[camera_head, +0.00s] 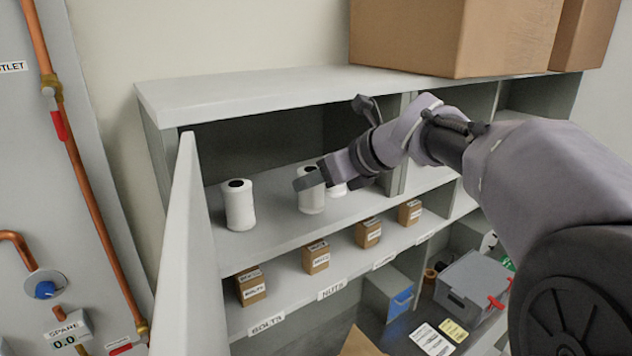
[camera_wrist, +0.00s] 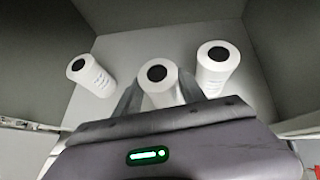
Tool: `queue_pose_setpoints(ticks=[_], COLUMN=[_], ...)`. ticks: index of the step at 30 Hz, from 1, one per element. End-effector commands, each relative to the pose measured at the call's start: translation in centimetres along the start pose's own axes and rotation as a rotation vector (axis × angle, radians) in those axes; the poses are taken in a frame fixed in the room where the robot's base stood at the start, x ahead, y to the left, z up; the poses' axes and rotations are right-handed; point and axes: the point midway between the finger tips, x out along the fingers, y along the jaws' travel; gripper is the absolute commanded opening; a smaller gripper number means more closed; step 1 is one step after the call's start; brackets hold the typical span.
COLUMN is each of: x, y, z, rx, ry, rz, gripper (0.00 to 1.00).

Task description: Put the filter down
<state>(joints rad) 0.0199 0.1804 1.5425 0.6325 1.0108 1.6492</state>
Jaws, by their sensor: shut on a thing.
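Three white cylindrical filters with dark round tops are in the upper shelf compartment. The left filter (camera_head: 239,206) stands upright on the shelf. The middle filter (camera_head: 311,198) is between the fingers of my gripper (camera_head: 309,179), which is shut on it. Its base looks at or very near the shelf; I cannot tell if it touches. The right filter (camera_head: 337,190) is partly hidden behind my gripper. In the wrist view the held filter (camera_wrist: 158,82) is in the centre between my fingers, with one filter (camera_wrist: 90,74) to the left and another (camera_wrist: 217,68) to the right.
An open cabinet door (camera_head: 182,255) stands at the left of the shelf (camera_head: 265,236). Several small cardboard boxes (camera_head: 316,257) sit on the labelled shelf below. A large cardboard box (camera_head: 455,38) stands on the cabinet top. A grey toolbox (camera_head: 472,285) is at the lower right.

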Motion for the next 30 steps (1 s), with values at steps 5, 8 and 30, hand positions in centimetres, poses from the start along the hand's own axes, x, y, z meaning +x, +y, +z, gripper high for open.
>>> queue_pose_setpoints(ticks=[5,8,30], x=[0.1,0.1,-11.2], y=[0.0,0.0,-0.1], z=[-0.2,-0.2,0.1], rx=[0.0,0.0,0.001], ry=[0.0,0.0,-0.001], rz=[0.0,0.0,-0.003], gripper=[0.65,0.69,0.69])
